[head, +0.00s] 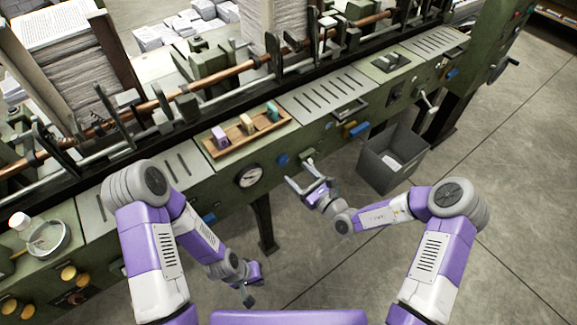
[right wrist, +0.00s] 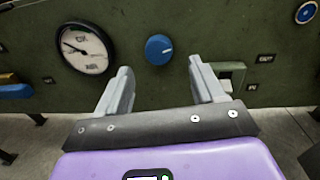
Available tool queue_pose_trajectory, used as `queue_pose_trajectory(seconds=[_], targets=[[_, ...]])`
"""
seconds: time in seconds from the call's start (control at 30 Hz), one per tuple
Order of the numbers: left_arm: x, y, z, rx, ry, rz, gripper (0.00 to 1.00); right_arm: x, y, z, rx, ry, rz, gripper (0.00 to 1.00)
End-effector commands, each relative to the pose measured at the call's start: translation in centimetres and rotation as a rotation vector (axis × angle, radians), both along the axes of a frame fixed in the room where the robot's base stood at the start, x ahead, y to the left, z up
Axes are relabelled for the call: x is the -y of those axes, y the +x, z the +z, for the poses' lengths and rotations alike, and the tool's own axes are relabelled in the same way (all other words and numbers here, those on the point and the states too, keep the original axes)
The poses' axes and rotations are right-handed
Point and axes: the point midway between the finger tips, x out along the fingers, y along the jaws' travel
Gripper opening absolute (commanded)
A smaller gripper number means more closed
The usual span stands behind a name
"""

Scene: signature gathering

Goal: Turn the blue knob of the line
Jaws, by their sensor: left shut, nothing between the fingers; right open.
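The blue knob (head: 283,160) is on the green front panel of the machine, just right of the white dial gauge (head: 250,177). In the right wrist view the round blue knob (right wrist: 159,49) faces me, with a pale mark at its right side. My right gripper (head: 308,183) is open and empty in front of the panel. In the right wrist view its two fingers (right wrist: 161,75) stand either side of the knob's column, with the knob beyond and slightly above the tips, apart from them. My left gripper (head: 249,296) is shut and empty, low over the floor.
A pale switch or lever (right wrist: 232,72) sits on the panel right of the knob, close behind the right finger. A wooden tray (head: 232,147) with coloured blocks lies on the machine top. A grey bin (head: 382,180) stands on the floor at right. Open floor lies in front.

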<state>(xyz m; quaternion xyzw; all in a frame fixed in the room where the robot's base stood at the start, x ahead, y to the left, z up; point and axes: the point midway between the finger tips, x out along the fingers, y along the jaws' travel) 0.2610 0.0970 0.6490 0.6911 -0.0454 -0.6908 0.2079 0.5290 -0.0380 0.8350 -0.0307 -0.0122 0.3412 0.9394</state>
Motion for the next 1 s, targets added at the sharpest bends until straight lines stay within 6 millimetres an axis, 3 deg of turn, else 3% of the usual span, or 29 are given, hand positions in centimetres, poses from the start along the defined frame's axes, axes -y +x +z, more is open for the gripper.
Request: queue_pose_trajectory(seconds=[0.3,0.7,1.0], targets=[[0.0,0.0,-1.3,0.0,0.0,0.0,0.0,-3.1,3.4,-0.2,-0.001,0.001,0.004,0.68],[0.0,0.0,-1.4,0.0,0.0,0.0,0.0,-3.6,4.1,0.0,-0.002,0.0,0.005,0.67],[0.0,0.0,-1.4,0.0,0.0,0.0,0.0,-3.6,4.0,0.0,-0.002,0.0,0.005,0.21]])
